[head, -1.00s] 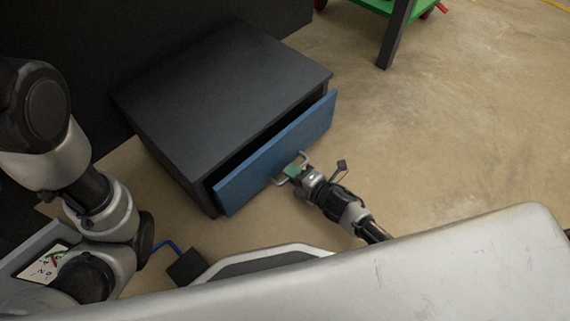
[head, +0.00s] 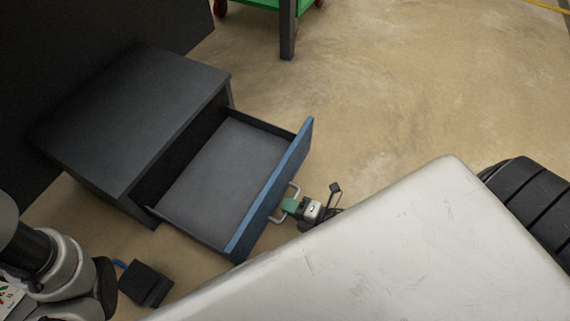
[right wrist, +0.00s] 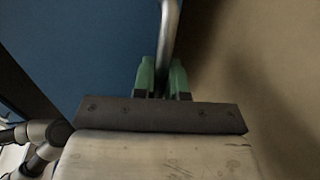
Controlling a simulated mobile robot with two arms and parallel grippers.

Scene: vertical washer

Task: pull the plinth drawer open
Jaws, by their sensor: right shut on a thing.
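The plinth (head: 135,115) is a dark grey box at the left of the head view. Its drawer (head: 222,180) stands well out, with an empty grey interior showing. The drawer has a blue front (head: 272,190) with a metal bar handle (head: 294,188). My right gripper (head: 288,205) is shut on the handle, its green fingertips on either side of the bar. In the right wrist view, the green fingers (right wrist: 162,80) hold the handle (right wrist: 169,30) against the blue front (right wrist: 80,60). My left arm shows at the lower left; its fingers are not visible.
A green cart or table with a dark leg (head: 288,30) and red wheels stands at the top. A dark wall or machine (head: 100,40) rises behind the plinth. Bare floor (head: 400,90) lies to the right. My own light body covers the lower right.

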